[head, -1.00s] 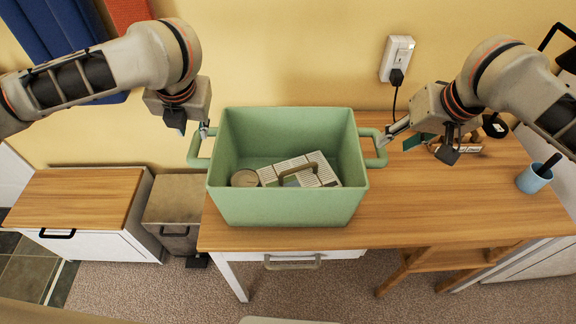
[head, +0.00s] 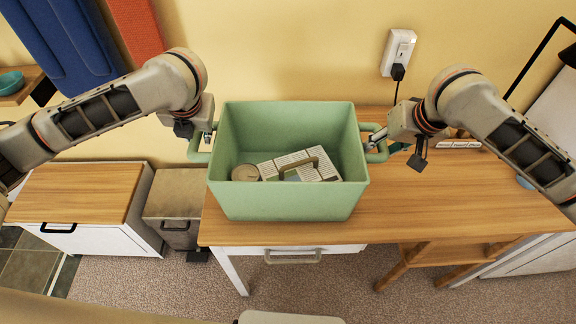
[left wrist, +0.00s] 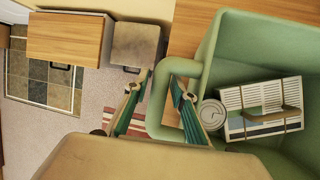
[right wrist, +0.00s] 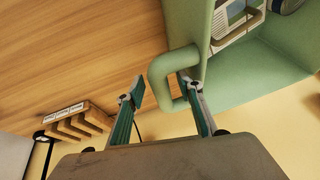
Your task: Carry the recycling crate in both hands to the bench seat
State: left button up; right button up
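The green recycling crate (head: 285,203) stands upright on the wooden desk, with a loop handle on each side. Inside lie a ribbed white thing with a brown handle (head: 325,170) and a round beige item (head: 245,173). My left gripper (head: 208,136) is at the left handle; in the left wrist view its open fingers (left wrist: 160,84) straddle the handle bar (left wrist: 158,106). My right gripper (head: 374,140) is at the right handle; in the right wrist view its open fingers (right wrist: 162,84) straddle that bar (right wrist: 157,78), apart from it on one side. I cannot make out the bench seat.
A low wooden-topped cabinet (head: 75,190) and a grey bin (head: 172,205) stand left. A socket with a plug (head: 398,55) is on the wall behind. A small rack (right wrist: 75,120) lies near my right gripper.

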pick_arm(q)
jog(key=c, duration=0.5)
pick_arm(e)
jog(key=c, duration=0.5)
pick_arm(q)
grip_shut()
pick_arm(e)
grip_shut()
pick_arm(q)
jog(key=shift+w+r, duration=0.15)
jog(key=shift+r, duration=0.05)
pick_arm(e)
jog(key=shift+w+r, duration=0.15)
jog(key=shift+r, duration=0.05)
